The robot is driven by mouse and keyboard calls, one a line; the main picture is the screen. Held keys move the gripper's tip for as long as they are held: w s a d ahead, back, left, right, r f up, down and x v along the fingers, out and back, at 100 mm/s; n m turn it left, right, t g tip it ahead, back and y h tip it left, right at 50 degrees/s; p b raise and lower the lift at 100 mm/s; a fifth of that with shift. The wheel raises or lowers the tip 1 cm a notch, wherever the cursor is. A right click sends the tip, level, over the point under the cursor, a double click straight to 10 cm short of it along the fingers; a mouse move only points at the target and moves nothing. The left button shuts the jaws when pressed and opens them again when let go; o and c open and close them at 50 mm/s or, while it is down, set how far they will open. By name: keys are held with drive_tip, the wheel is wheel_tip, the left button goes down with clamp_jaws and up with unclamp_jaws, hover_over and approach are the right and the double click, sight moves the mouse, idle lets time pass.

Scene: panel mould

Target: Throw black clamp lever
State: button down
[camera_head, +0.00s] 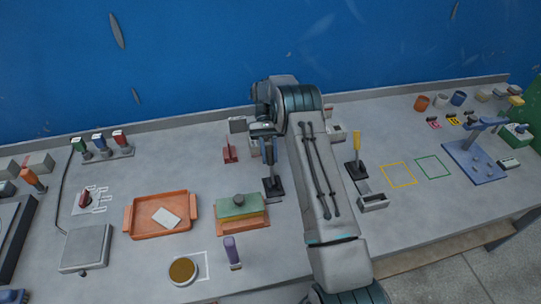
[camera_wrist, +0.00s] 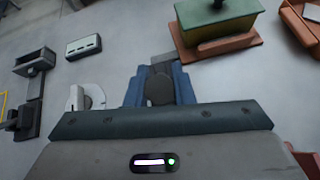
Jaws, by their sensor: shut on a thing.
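The black clamp lever (camera_head: 272,184) stands on the table near the middle, just left of my arm in the head view. Its handle rises toward my gripper (camera_head: 263,138), which reaches down from above. In the wrist view, my gripper (camera_wrist: 160,92) has its blue fingers on both sides of the dark rounded end of the lever (camera_wrist: 158,88). The fingers are shut on it. The lever's dark base shows just beyond the fingertips. Part of the handle is hidden by the fingers, so its exact tilt is hard to tell.
A green-topped block (camera_head: 238,208) on an orange base sits left of the lever. A red lever (camera_head: 229,150) stands behind it, a purple-handled one (camera_head: 232,252) in front. Right of my arm are a yellow-handled lever (camera_head: 356,152) and a grey open box (camera_head: 373,202).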

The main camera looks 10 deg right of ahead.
sight(269, 148)
idle(0.5)
drive_tip(key=c, duration=1.3)
unclamp_jaws()
drive_tip(key=shift+w, duration=0.15)
drive_tip(key=shift+o, duration=0.2)
wheel_tip(269, 148, up, 4)
drive_tip(key=p, duration=0.4)
drive_tip(key=shift+r, duration=0.15)
drive_tip(key=shift+d, duration=0.3)
drive_tip(key=s+d+r+b, duration=0.3)
drive_tip(key=s+d+r, duration=0.2)
drive_tip(key=d, duration=0.4)
drive_tip(key=shift+s+d+r, duration=0.25)
drive_tip(key=shift+d+r, duration=0.1)
drive_tip(key=shift+r, duration=0.45)
